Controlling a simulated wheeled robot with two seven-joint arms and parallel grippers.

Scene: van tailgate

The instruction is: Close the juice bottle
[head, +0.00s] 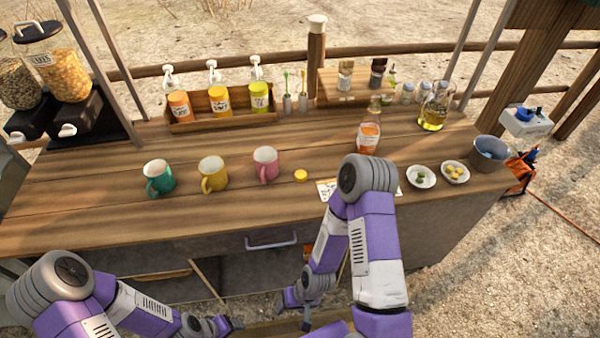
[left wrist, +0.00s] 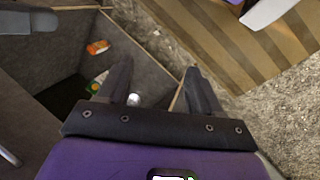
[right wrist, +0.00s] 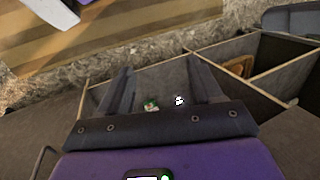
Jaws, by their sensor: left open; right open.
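The juice bottle (head: 369,138), clear with orange juice and a white-and-orange label, stands upright on the wooden counter, right of the middle. Its mouth is too small to make out clearly. A round yellow cap (head: 301,175) lies on the counter near the front edge, left of the bottle and right of the pink mug. My right gripper (head: 300,302) is low in front of the counter, below its top; its spread fingers (right wrist: 163,88) are empty in the right wrist view. My left gripper (head: 226,326) is also low in front; its fingers (left wrist: 162,88) are open and empty.
Green (head: 160,178), yellow (head: 213,174) and pink (head: 265,165) mugs stand left of the cap. A printed card (head: 328,188) lies partly behind my right arm. Small bowls (head: 421,176), a grey bucket (head: 488,153) and an oil flask (head: 434,112) stand at the right.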

